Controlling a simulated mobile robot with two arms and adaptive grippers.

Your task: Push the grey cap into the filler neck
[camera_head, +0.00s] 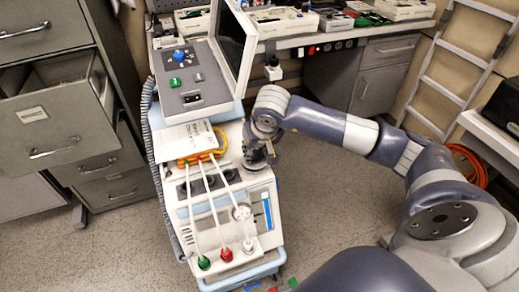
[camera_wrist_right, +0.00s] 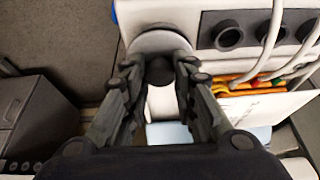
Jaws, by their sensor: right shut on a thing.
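My right gripper (camera_head: 258,158) is at the right side of the white pump cart (camera_head: 262,195), low beside its upper edge. In the right wrist view its two fingers (camera_wrist_right: 160,76) are shut on the dark grey cap (camera_wrist_right: 160,70), whose round end shows between the fingertips. A pale round disc (camera_wrist_right: 160,41), which may be the filler neck's rim, lies right at the fingertips. I cannot tell whether the cap sits inside the neck or only against it. The cap is hidden by the gripper in the head view. My left gripper is not in view.
Several dark round ports (camera_wrist_right: 228,36) line the cart panel beside the disc. White hoses (camera_head: 208,205) run down the cart front to green and red fittings. A filing cabinet (camera_head: 60,90) with open drawers stands at left. A workbench (camera_head: 350,35) is behind; the floor between is clear.

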